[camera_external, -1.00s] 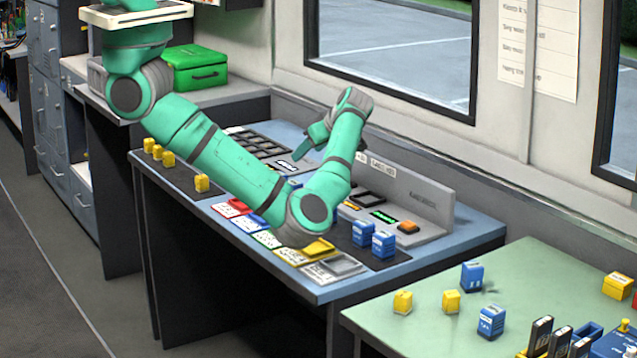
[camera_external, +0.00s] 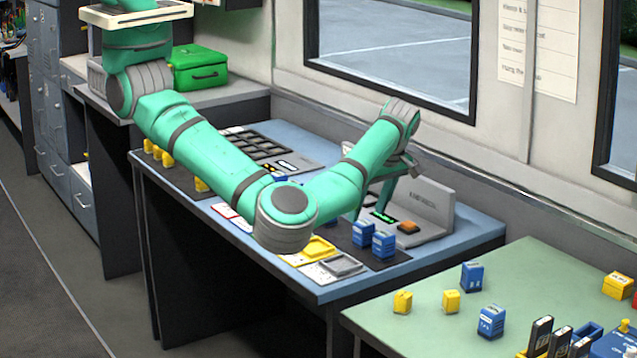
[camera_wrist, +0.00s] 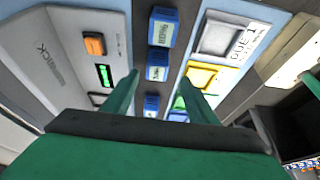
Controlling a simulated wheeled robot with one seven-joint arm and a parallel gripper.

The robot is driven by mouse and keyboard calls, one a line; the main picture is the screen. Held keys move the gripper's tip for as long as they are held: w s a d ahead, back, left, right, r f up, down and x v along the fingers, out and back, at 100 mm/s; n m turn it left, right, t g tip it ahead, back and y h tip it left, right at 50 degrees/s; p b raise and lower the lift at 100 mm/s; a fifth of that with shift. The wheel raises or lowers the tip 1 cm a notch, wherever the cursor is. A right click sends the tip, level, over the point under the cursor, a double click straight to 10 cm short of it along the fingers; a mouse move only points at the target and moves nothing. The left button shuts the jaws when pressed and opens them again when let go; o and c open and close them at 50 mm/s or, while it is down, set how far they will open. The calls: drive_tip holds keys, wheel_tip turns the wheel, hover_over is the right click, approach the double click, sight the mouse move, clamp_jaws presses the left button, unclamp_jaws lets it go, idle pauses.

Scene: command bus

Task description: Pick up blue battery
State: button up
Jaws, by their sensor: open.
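Two blue batteries stand upright on the dark strip of the blue desk, the left one (camera_external: 362,233) close to the right one (camera_external: 384,246). In the wrist view several blue blocks line up on this strip: a far one (camera_wrist: 163,27), a middle one (camera_wrist: 157,66) and a near one (camera_wrist: 151,105). My gripper (camera_external: 372,213) is open and empty, pointing down above the desk, behind the two batteries. In the wrist view my gripper (camera_wrist: 159,80) has its fingers on either side of the strip. I cannot tell its height above the blocks.
A grey panel (camera_external: 433,205) with an orange button (camera_external: 408,227) stands right of my gripper. Yellow (camera_external: 319,249) and grey trays lie at the desk's front edge. The green table (camera_external: 560,262) at right holds two more blue batteries (camera_external: 472,276) (camera_external: 491,321) and yellow blocks (camera_external: 402,302).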

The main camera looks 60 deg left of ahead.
sight(366, 223)
drive_tip(key=shift+w+x, duration=0.1)
drive_tip(key=shift+x, duration=1.7)
drive_tip(key=shift+w+x, duration=0.15)
drive_tip(key=shift+x, duration=1.65)
drive_tip(key=shift+d, duration=0.2)
drive_tip(key=c, duration=1.2)
